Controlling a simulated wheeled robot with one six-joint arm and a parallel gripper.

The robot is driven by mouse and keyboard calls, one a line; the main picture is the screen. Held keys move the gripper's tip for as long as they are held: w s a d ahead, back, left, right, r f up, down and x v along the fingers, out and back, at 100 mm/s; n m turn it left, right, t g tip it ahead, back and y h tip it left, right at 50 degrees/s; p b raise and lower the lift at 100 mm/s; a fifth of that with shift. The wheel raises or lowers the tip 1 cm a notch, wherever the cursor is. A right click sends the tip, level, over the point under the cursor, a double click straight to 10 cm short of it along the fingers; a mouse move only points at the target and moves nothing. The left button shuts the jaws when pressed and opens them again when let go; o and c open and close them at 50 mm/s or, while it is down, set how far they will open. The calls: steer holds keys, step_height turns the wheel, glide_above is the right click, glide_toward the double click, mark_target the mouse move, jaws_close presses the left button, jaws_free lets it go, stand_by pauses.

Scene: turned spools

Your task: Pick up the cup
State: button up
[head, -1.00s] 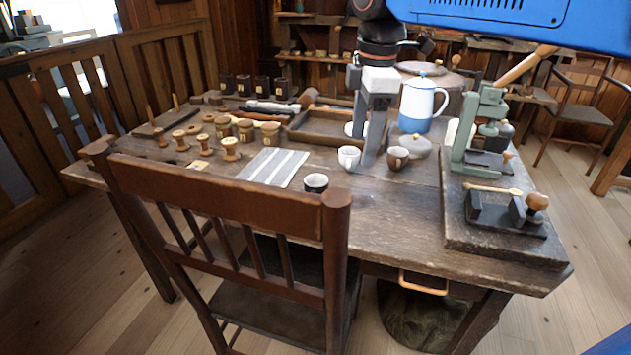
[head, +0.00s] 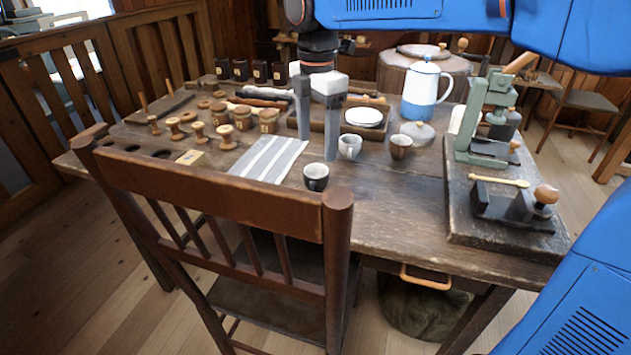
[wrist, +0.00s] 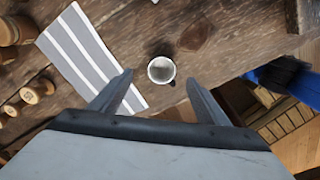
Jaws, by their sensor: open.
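My gripper (head: 317,148) is open and empty, pointing down over the table behind the dark cup. In the wrist view, a cup with a pale inside and a dark handle (wrist: 161,70) shows between the fingertips of my gripper (wrist: 159,77), with a gap on each side. It looks like the dark cup. The fingers do not appear to touch it.
A striped cloth (head: 268,158) lies left of the dark cup, with spools (head: 226,136) and jars (head: 268,121) beyond. A blue and white pot (head: 424,92) and a green press (head: 487,120) stand right. A chair (head: 215,195) is in front.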

mark_target(315, 172)
step_height(315, 172, down, 4)
steer(key=shift+r, duration=0.25)
steer(key=shift+s+a+f, duration=0.1)
steer(key=shift+s+f, duration=0.1)
steer(key=shift+f, duration=1.1)
steer(key=shift+s+a+f, duration=0.1)
steer(key=shift+s+f, duration=0.05)
steer(key=shift+f, duration=1.15)
steer(key=c, duration=1.1)
